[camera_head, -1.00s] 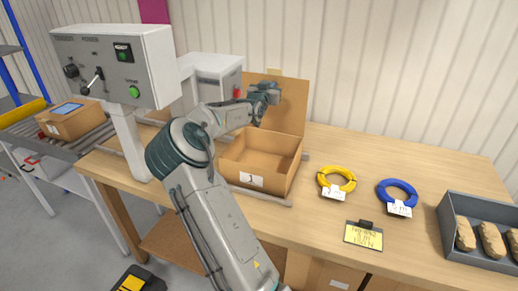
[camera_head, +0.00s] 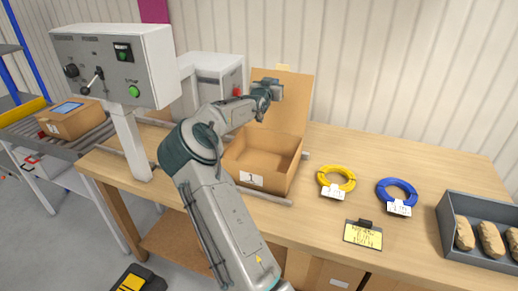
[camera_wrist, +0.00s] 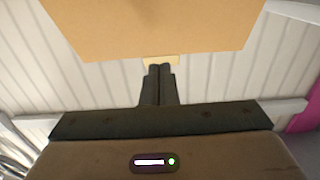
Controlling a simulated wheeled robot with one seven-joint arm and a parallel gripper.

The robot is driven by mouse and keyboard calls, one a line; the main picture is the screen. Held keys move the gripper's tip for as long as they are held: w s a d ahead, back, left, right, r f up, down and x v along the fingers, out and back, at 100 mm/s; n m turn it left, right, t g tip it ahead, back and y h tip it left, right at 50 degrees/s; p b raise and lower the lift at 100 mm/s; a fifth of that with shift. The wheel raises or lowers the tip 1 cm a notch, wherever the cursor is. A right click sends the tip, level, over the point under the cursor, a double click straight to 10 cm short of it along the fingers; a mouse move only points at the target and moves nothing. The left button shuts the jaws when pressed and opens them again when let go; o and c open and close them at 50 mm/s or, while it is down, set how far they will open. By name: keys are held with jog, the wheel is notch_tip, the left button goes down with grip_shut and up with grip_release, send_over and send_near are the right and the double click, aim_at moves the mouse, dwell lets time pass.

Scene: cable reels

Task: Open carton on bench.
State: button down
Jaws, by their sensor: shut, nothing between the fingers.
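The brown carton (camera_head: 262,161) stands on the wooden bench (camera_head: 330,225), with a white label on its front. Its lid (camera_head: 290,101) stands up at the back, and the inside shows empty where I can see it. My gripper (camera_head: 277,88) is in front of the upper left part of the lid, above the carton. In the wrist view the lid (camera_wrist: 150,25) fills the top, with a small pale tab at its edge by the fingertips. My gripper's fingers (camera_wrist: 160,70) are together with nothing between them. I cannot tell whether they touch the lid.
A yellow cable coil (camera_head: 337,181) and a blue one (camera_head: 397,192) lie right of the carton. A yellow note (camera_head: 363,235) is at the front. A grey tray (camera_head: 452,238) holds several brown items. A control box (camera_head: 115,65) stands left.

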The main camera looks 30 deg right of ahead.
jog(key=r+b+v, duration=0.1)
jog(key=r+v, duration=0.1)
jog(key=v, duration=0.9)
jog(key=shift+a+r, duration=0.15)
jog(key=shift+r, duration=0.25)
jog(key=shift+s, duration=0.15)
jog(key=s+a+f+g+y, duration=0.25)
jog(key=s+f+y, duration=0.25)
jog(key=f, duration=0.4)
jog(key=s+a+f+n+y, duration=0.25)
jog(key=s+a+y, duration=0.25)
jog(key=a, duration=0.4)
jog(key=s+a+n+g+y, duration=0.3)
jog(key=s+a+n+y, duration=0.15)
jog(key=s+a, duration=1)
jog(key=s+a+n+g, duration=0.2)
jog(key=s+a, duration=0.3)
jog(key=s, duration=0.8)
jog(key=shift+s+n, duration=0.3)
jog(key=shift+n, duration=0.5)
